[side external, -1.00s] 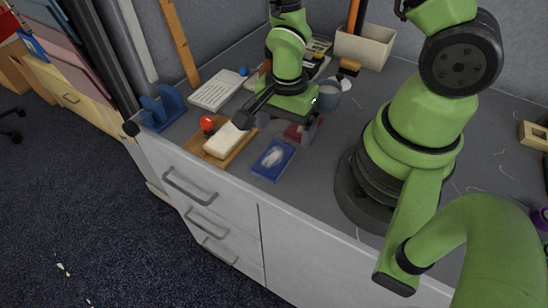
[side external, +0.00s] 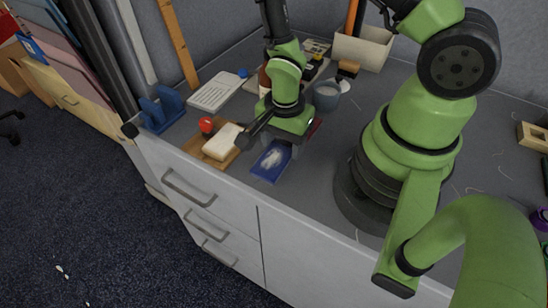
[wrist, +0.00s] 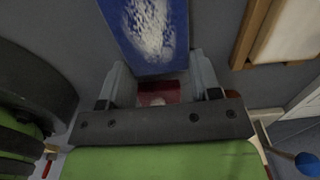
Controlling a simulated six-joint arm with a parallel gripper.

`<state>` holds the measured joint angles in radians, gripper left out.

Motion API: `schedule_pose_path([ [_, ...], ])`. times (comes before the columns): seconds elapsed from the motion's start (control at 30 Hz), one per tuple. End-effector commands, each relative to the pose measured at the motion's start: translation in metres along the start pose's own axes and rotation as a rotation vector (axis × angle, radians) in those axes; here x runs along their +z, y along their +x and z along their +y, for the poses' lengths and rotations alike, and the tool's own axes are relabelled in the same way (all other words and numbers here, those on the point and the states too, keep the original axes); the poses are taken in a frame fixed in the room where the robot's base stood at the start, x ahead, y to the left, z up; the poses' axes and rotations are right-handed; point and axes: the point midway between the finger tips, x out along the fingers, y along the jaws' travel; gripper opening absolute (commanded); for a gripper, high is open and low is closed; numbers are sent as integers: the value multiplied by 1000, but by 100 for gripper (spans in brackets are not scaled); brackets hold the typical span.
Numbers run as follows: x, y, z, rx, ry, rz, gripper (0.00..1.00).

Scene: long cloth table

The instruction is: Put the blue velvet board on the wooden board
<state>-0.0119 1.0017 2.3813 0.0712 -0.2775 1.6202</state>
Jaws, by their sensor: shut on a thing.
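The blue velvet board (side external: 269,164) lies on the grey table with a pale, whitish patch on its top; it also shows in the wrist view (wrist: 150,25). My gripper (side external: 284,149) is down at the board's far end, and in the wrist view its fingers (wrist: 161,68) are on either side of that end, shut on it. The wooden board (side external: 196,148) lies to the left of the blue board, with a cream block (side external: 221,141) on it; its edge shows at upper right in the wrist view (wrist: 245,40).
A red ball (side external: 207,124) is by the wooden board. A dark red thing (side external: 316,126) lies behind my gripper, and also shows between the fingers (wrist: 158,92). A grey cup (side external: 326,96), a white keyboard-like thing (side external: 215,90) and a blue stand (side external: 162,107) are further back. The table's front edge is close.

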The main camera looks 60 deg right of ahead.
Motion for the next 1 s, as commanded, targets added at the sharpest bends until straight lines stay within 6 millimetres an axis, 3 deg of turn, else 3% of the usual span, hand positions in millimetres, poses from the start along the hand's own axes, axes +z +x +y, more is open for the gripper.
schedule_pose_path([
  [0.37,0,-12,-1,-4,0,0,34],
  [0.8,0,-77,-1,-8,0,0,34],
  [1.0,0,-95,-3,-6,0,0,34],
])
